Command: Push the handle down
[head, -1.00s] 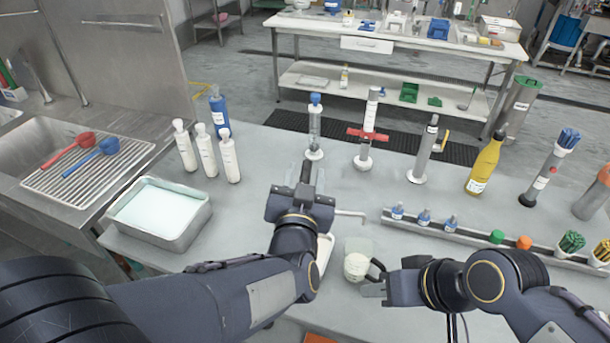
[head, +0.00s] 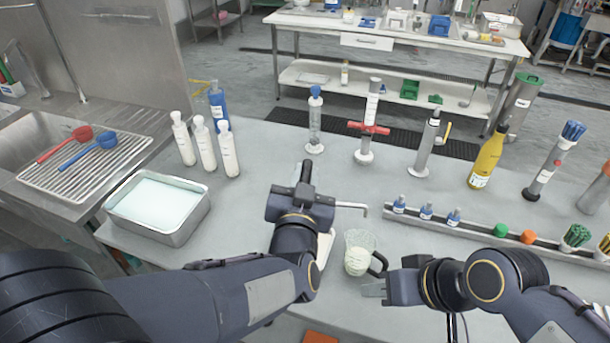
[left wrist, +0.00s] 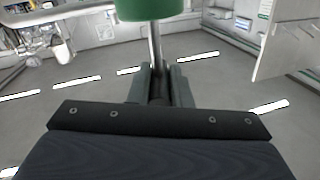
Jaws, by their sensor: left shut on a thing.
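My left gripper (head: 306,178) stands near the middle of the grey table, and its arm hides most of what is behind it. In the left wrist view my fingers (left wrist: 160,85) are closed on a metal rod (left wrist: 156,45), with a green piece (left wrist: 150,8) at its end; this looks like the handle. In the head view a bent metal rod (head: 350,206) sticks out to the right of my gripper. My right gripper (head: 374,287) is low, just beside the dark handle of a clear pitcher (head: 360,250) with pale contents; whether its jaws are closed is unclear.
A steel tray (head: 165,235) stands at the left, with white bottles (head: 203,145) behind it. A syringe (head: 315,125), other upright tools and a yellow bottle (head: 487,160) line the back. A rack (head: 475,228) with small bottles runs along the right.

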